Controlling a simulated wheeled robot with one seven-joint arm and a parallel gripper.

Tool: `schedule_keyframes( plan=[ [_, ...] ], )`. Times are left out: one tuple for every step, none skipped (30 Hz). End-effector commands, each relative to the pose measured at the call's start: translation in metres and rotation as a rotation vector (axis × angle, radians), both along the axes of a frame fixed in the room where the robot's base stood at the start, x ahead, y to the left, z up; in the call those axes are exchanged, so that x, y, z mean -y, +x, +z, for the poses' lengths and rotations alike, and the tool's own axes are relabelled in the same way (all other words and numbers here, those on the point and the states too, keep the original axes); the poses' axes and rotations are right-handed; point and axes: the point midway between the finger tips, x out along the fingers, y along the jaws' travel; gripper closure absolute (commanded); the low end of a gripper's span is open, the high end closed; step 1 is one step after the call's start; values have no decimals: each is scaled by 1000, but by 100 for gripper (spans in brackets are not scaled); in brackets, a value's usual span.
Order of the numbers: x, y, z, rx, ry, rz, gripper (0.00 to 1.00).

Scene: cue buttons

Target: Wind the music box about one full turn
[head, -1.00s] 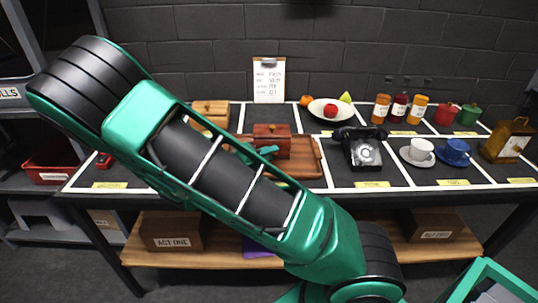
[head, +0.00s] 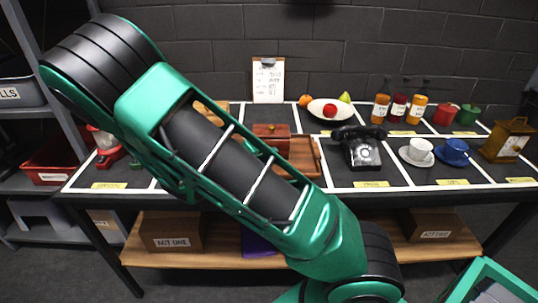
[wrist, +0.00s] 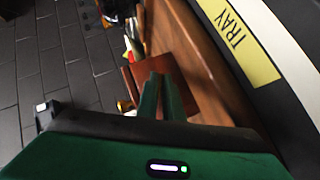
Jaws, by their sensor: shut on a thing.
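The music box, a small red-brown box (head: 270,130), sits at the back of the wooden tray (head: 307,152) in the head view. In the wrist view the box (wrist: 184,68) lies just beyond my fingers, beside the tray wall (wrist: 215,75). My gripper (wrist: 166,92) has its two green fingers close together at the side of the box, shut on a small part. That part, likely the winding handle, is hidden between the fingers.
A black telephone (head: 362,150) stands right of the tray. Cups, jars and a fruit plate (head: 330,108) are farther right and back. A red lantern (head: 106,147) is at the left. My arm covers much of the table's left front.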

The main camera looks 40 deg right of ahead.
Motion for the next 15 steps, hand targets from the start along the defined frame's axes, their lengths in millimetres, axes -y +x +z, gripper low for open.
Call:
schedule_keyframes(
  plan=[
    [-1, 0, 0, 17, 31, 2, 100],
    [0, 0, 0, 28, 48, 1, 100],
    [0, 0, 0, 44, 73, 0, 100],
    [0, 0, 0, 56, 91, 1, 100],
    [0, 0, 1, 70, 110, 1, 100],
    [0, 0, 1, 88, 136, 1, 100],
    [0, -1, 1, 101, 155, 0, 100],
    [0, -1, 1, 113, 174, 0, 100],
    [1, -1, 1, 132, 200, 0, 100],
    [1, -1, 1, 145, 218, 0, 100],
    [1, -1, 2, 157, 236, 1, 100],
    [1, -1, 2, 173, 260, 0, 100],
    [2, -1, 2, 185, 278, -1, 100],
    [2, -1, 2, 197, 294, 0, 100],
    [2, -1, 2, 210, 314, 1, 100]
  ],
)
